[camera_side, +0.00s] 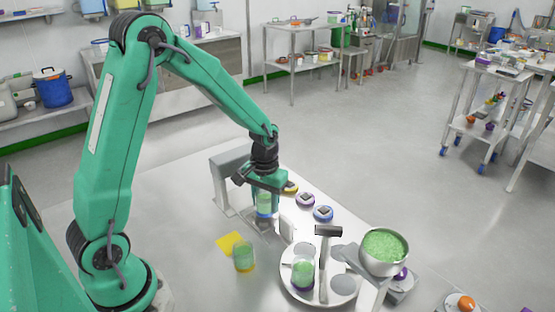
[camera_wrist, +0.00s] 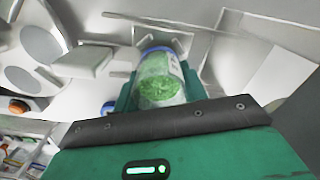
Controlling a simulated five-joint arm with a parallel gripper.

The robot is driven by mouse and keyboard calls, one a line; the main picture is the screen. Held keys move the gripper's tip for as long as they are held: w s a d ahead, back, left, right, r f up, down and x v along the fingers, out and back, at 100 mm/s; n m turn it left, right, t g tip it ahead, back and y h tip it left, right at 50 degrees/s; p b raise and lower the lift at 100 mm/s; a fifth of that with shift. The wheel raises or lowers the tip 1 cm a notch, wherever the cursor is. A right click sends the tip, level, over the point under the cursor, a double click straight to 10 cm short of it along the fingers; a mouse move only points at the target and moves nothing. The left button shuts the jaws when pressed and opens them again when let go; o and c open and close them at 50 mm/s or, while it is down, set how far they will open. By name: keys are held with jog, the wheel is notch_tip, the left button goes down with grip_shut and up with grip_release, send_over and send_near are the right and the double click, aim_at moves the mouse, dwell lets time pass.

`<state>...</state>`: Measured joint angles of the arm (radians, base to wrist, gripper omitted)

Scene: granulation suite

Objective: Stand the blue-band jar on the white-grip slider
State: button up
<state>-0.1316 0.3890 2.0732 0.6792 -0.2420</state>
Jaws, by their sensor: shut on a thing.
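My gripper (camera_side: 264,196) points down and is shut on a clear jar of green granules (camera_side: 264,207). In the wrist view the jar (camera_wrist: 161,80) sits between the jaws, with a bluish edge; its band is mostly hidden. Below it is a small pale metal plate (camera_side: 262,226), seen beyond the jar in the wrist view (camera_wrist: 172,38). A white upright block (camera_side: 287,228) stands just right of the plate, and looks like the slider's white grip; it also shows in the wrist view (camera_wrist: 84,62). I cannot tell whether the jar touches the plate.
A grey arch (camera_side: 222,185) stands close behind-left. A yellow-band jar (camera_side: 244,258) stands by a yellow mat (camera_side: 229,241). A purple-band jar (camera_side: 303,275) stands on a round white tray (camera_side: 317,299) with a T-shaped post (camera_side: 328,232). A granule bowl (camera_side: 385,250) is at right.

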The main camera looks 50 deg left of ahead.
jog(key=shift+f, duration=1.1)
dwell(2.2)
jog(key=o, duration=1)
jog(key=shift+c, duration=0.2)
jog(key=shift+s, duration=0.1)
jog(key=shift+c, duration=1)
jog(key=shift+r, duration=0.1)
jog(key=shift+o, duration=0.6)
jog(key=shift+r, duration=4)
jog(key=shift+r, duration=0.1)
